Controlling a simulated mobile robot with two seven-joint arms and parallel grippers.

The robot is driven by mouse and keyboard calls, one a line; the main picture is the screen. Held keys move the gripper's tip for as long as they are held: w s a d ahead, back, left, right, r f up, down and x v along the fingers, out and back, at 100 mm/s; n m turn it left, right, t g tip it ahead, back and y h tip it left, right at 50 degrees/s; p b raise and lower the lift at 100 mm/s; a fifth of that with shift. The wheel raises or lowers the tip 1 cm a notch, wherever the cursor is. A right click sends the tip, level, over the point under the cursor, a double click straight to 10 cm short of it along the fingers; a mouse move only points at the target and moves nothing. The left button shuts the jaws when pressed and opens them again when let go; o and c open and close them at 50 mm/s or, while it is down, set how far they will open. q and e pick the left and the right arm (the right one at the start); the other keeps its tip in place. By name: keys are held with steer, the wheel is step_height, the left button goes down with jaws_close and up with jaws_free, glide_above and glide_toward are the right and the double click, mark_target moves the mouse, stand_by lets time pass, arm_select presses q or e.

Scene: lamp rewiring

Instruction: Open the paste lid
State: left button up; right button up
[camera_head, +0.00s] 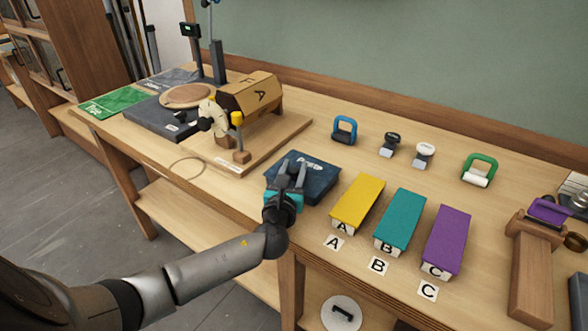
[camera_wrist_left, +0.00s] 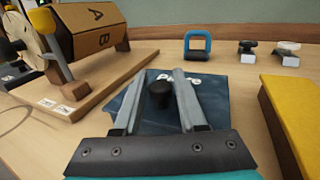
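The paste lid is a flat dark blue panel (camera_head: 318,186) with white lettering, on the table near its front edge. It also shows in the left wrist view (camera_wrist_left: 215,88), with a black knob (camera_wrist_left: 160,92) standing on it. My left gripper (camera_head: 291,172) reaches over the panel from the front. In the left wrist view its two fingers (camera_wrist_left: 165,76) are apart, one on each side of the knob, with a visible gap. The fingers are open and hold nothing. My right gripper is not in view.
A wooden drum (camera_head: 250,95) on a board stands left of the panel. Yellow (camera_head: 358,200), teal (camera_head: 400,219) and purple (camera_head: 447,238) lettered blocks lie close to the right. A blue-handled tool (camera_head: 344,128) and other small tools stand behind, with bare table between.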

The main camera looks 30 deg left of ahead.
arm_select(q)
jaws_close()
stand_by(1.0)
